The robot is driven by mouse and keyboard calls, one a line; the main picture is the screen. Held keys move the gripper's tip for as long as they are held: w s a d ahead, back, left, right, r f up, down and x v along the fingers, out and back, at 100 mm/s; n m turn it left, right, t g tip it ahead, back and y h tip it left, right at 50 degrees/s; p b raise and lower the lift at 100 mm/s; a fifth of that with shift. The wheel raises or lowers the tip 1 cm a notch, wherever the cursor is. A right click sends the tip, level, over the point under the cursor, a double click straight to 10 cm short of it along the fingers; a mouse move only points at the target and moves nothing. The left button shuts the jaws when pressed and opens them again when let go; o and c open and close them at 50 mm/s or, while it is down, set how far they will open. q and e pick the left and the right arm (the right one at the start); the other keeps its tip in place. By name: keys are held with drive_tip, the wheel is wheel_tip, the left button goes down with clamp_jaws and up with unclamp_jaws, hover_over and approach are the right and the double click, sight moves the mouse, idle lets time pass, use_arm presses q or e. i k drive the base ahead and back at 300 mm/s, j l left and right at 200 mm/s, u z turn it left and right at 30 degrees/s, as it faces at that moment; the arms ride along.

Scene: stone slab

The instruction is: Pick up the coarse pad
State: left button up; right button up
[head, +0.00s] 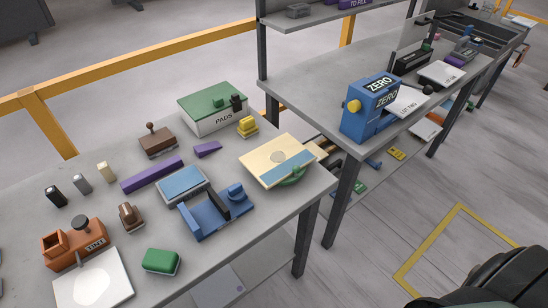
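I cannot tell for sure which thing is the coarse pad. A green block with a pale underside (161,261) lies near the front edge of the slab. A yellow block with a grip on top (248,127) sits at the back, beside a box labelled PADS (218,115), which has a green top with small green and dark pieces on it. A blue pad-like slab (181,184) lies mid-table. Neither of my grippers shows; only a dark part, probably of mine, is at the bottom right corner.
The grey slab (110,200) also bears an orange TINT holder (60,258), a white sheet (93,282), a blue cradle (207,222), a purple bar (152,174), brown stamps and a cream board (262,172). A second table (300,92) with a blue ZERO machine (362,128) stands right.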

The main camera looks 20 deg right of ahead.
sight(131, 218)
drive_tip(key=k+j+z, duration=1.1)
drive_tip(key=i+j, duration=0.05)
drive_tip(key=j, duration=0.05)
